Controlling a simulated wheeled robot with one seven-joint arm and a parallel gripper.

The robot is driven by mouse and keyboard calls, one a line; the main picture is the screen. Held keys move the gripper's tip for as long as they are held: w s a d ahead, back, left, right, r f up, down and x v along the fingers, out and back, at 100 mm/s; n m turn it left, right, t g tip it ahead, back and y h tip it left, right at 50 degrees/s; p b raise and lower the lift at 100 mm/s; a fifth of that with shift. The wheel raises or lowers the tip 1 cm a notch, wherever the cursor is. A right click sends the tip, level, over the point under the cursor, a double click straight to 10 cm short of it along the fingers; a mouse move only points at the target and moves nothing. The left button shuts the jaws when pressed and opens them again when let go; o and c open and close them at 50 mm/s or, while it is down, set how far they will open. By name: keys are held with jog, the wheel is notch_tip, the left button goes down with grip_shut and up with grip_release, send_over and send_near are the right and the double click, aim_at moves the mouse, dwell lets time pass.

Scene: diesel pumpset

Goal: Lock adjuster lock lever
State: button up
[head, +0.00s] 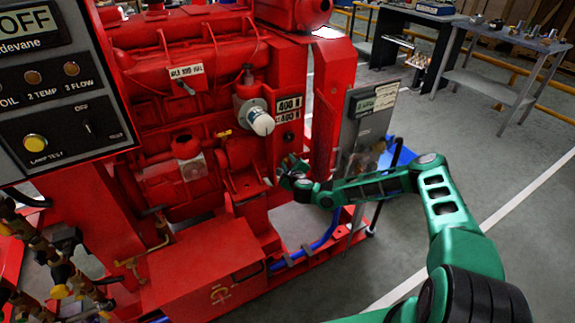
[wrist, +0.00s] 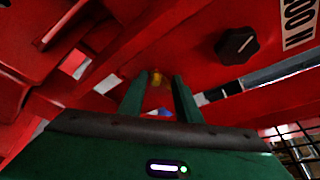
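My gripper (head: 288,172) is at the red engine's right side, below the 400 N plates. In the wrist view my gripper (wrist: 158,84) points at red metal, its two green fingers apart. A small yellowish piece (wrist: 156,76) shows between the fingertips; I cannot tell whether it is the adjuster lock lever or whether the fingers touch it. In the head view my gripper covers this area, and I cannot make out the lever.
The red pumpset (head: 190,110) fills the left and middle. A white-capped filter (head: 260,121) juts out above my gripper. A grey panel (head: 365,125) stands just right of it, near my forearm. A control panel (head: 60,90) is at the left. Open floor lies at the right.

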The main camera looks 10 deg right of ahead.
jog(key=shift+a, duration=0.1)
jog(key=shift+s, duration=0.5)
jog(key=v, duration=0.9)
jog(key=shift+s+r, duration=0.2)
